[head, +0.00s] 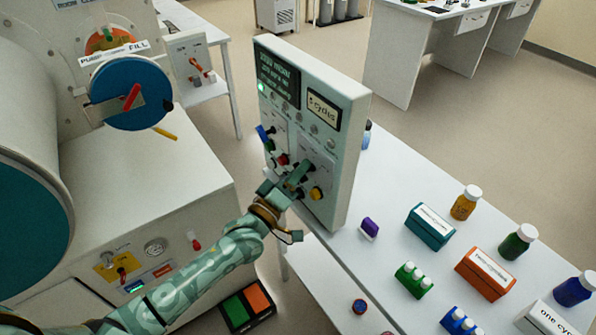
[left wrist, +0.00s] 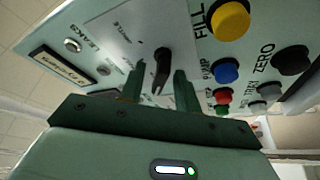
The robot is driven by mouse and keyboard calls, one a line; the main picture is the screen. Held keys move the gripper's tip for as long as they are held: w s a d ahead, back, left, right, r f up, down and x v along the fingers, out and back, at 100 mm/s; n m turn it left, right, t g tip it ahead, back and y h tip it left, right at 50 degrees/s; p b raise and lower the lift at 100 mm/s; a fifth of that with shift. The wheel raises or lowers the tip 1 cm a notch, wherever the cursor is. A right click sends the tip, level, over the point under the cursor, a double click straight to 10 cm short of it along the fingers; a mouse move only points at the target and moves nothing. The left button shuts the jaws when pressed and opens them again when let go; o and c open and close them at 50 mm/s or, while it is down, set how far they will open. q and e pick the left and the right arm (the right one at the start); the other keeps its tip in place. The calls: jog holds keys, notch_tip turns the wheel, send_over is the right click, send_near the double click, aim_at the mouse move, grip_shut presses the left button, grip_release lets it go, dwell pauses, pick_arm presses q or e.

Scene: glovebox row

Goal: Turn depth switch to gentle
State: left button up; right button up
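A tall grey-green control panel (head: 342,150) stands on the white table in the head view. My left gripper (head: 290,182) is at the panel's lower front face. In the left wrist view, a black switch knob (left wrist: 162,68) on a pale plate stands between the two fingers of my left gripper (left wrist: 159,82). The fingers are apart, with a gap visible on each side of the knob. Small lettering beside the knob is hard to read. In the head view the gripper partly hides the knob. My right gripper is not in view.
A yellow button (left wrist: 230,20), blue button (left wrist: 226,71) and red button (left wrist: 222,97) sit close beside the knob. A teal box (head: 430,228), an orange box (head: 485,275) and several bottles stand on the table to the right. A glovebox (head: 140,190) is at left.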

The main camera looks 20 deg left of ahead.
pick_arm(q)
jog(key=shift+w, duration=0.1)
grip_shut()
jog(key=shift+m, duration=0.4)
jog(key=m+h+b, duration=0.1)
jog(key=m, duration=0.2)
jog(key=shift+h+b, duration=0.3)
jog(key=shift+b, duration=0.1)
jog(key=shift+d+m+h+b, duration=0.15)
jog(key=shift+m+h+b, duration=0.85)
jog(key=shift+m, duration=1.7)
jog(key=shift+r+m+h, duration=0.1)
jog(key=shift+m+h, duration=0.2)
jog(key=shift+h, duration=0.2)
grip_release()
